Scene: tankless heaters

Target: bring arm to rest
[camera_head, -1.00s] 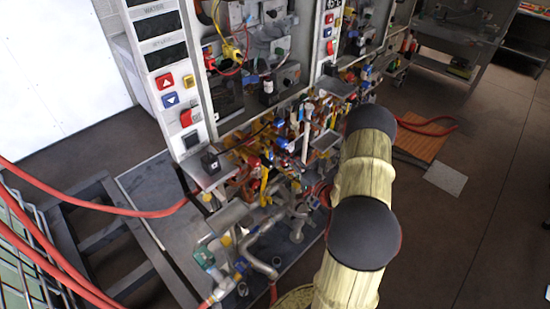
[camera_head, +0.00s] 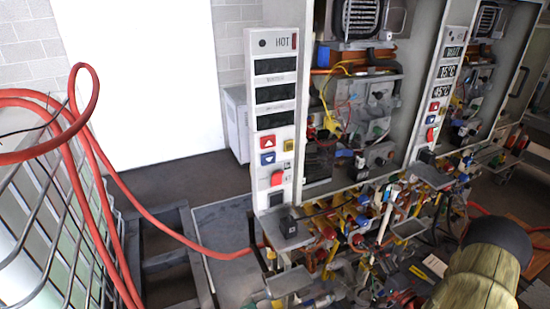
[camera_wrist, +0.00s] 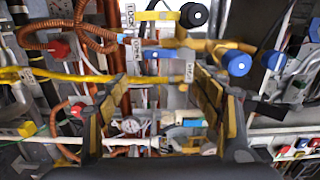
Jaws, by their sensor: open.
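My arm (camera_head: 485,272), pale and wood-like with a dark round joint cap, is at the lower right of the head view. My gripper is outside that view. In the wrist view, my gripper (camera_wrist: 165,125) is open, its two yellow-and-black fingers spread left and right. I see nothing held between them. Beyond the fingers are pipes, a yellow hose (camera_wrist: 60,77), a blue knob (camera_wrist: 237,63) and a black knob (camera_wrist: 194,15). I cannot tell whether the fingers touch any of these.
A heater panel with displays and buttons (camera_head: 275,110) stands at the centre, above a dense cluster of pipes and valves (camera_head: 350,235). A second panel (camera_head: 440,90) stands to the right. A red hose (camera_head: 165,230) runs from a wire rack (camera_head: 45,215) at the left. Some floor (camera_head: 180,175) is bare.

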